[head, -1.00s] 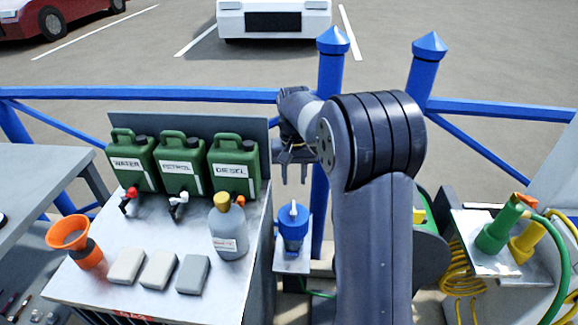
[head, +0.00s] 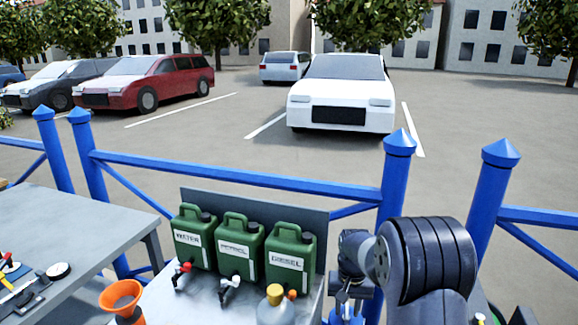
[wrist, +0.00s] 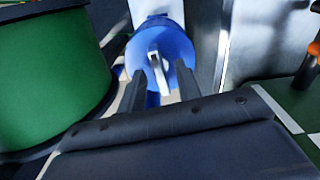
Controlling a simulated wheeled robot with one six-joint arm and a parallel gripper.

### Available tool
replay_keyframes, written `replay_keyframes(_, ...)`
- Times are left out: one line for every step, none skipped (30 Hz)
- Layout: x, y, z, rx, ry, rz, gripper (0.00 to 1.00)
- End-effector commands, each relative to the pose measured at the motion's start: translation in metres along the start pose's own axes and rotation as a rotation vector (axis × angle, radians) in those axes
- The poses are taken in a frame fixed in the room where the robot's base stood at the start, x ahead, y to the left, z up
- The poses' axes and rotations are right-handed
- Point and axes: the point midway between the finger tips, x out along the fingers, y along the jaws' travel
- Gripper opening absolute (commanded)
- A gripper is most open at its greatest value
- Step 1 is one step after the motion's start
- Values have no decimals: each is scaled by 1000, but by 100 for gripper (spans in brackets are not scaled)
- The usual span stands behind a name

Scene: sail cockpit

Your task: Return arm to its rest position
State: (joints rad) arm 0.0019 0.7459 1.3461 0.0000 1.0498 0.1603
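My arm is bent at the right of the head view, with its wrist hanging down beside the jerrycans. My gripper (head: 346,300) points down there, small and partly dark against the background. In the wrist view my gripper (wrist: 160,74) has its two dark fingers apart, with nothing held between them. A blue round fitting with a white lever (wrist: 157,40) shows beyond the fingertips. Its top also shows at the bottom edge of the head view (head: 346,319), below my gripper.
Three green jerrycans (head: 240,248) stand left of my arm before a grey panel. A bottle with a yellow cap (head: 275,308) and an orange funnel (head: 121,295) are in front. Blue railing (head: 240,178) runs behind. A grey table (head: 90,225) is at left.

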Motion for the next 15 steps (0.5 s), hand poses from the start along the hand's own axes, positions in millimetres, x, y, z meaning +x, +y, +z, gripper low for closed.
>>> replay_keyframes(0,0,0,-1,0,0,32)
replay_keyframes(0,0,0,-1,0,0,32)
replay_keyframes(0,0,0,-1,0,0,32)
replay_keyframes(0,0,0,-1,0,0,32)
replay_keyframes(0,0,0,-1,0,0,32)
replay_keyframes(0,0,0,-1,0,0,32)
replay_keyframes(0,0,0,0,0,0,32)
replay_keyframes(0,0,0,2,0,0,32)
replay_keyframes(0,0,0,7,0,0,32)
replay_keyframes(0,0,0,12,0,0,32)
replay_keyframes(-1,0,0,20,0,0,32)
replay_keyframes(-2,0,0,31,1,0,32)
replay_keyframes(-7,0,-1,30,4,-1,32)
replay_keyframes(-12,0,-1,30,5,-1,32)
replay_keyframes(-18,0,-1,30,4,-1,32)
